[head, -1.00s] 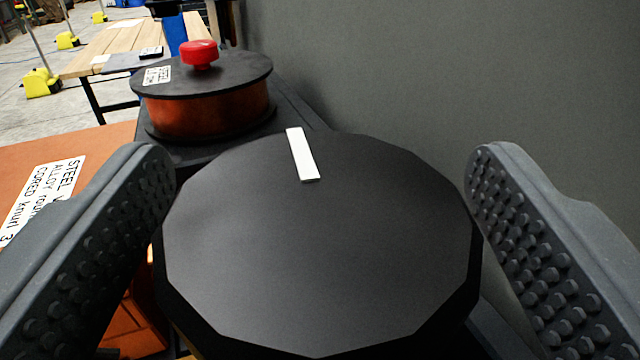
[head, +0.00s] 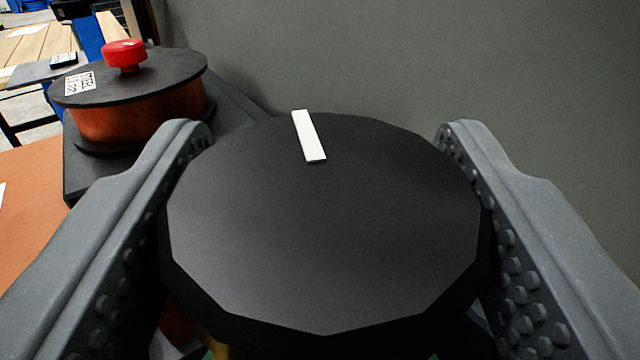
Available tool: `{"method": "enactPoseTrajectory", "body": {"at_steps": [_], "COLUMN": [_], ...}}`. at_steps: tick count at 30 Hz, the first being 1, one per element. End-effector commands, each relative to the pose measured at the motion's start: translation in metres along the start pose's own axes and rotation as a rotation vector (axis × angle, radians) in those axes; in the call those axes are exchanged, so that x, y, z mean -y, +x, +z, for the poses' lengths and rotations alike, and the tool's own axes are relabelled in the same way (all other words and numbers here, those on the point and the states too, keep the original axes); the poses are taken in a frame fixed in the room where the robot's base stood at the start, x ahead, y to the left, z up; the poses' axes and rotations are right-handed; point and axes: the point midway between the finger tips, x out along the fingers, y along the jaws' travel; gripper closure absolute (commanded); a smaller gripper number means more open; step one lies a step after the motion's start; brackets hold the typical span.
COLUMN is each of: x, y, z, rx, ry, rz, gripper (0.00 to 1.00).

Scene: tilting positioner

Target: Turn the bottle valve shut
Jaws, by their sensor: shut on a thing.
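The bottle valve's knob (head: 325,230) is a large black many-sided disc, seen from above in the middle of the head view. A white marker strip (head: 309,136) lies on its top near the far edge, leaning slightly to the left. My gripper (head: 325,155) has one studded finger on each side of the knob, both against its rim. It is shut on the knob. The finger pads' contact faces and the valve body under the knob are mostly hidden.
A copper-coloured spool (head: 140,118) with a black top plate (head: 175,72) and a red knob (head: 125,54) stands at the back left. A grey wall (head: 420,60) rises close behind and to the right. An orange surface (head: 30,210) lies at the left, and a wooden-topped table (head: 35,42) is farther back.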

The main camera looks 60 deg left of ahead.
Motion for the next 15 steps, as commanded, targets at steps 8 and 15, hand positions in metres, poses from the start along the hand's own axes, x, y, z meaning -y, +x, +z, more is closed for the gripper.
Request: {"method": "enactPoseTrajectory", "body": {"at_steps": [8,15], "x": [-0.0026,-0.0029], "y": [-0.0021,-0.0024], "z": [-0.0025,-0.0019], "rx": [-0.001,0.001], "ry": [0.001,0.002], "rz": [0.051,0.052], "gripper": [0.66,0.66]}}
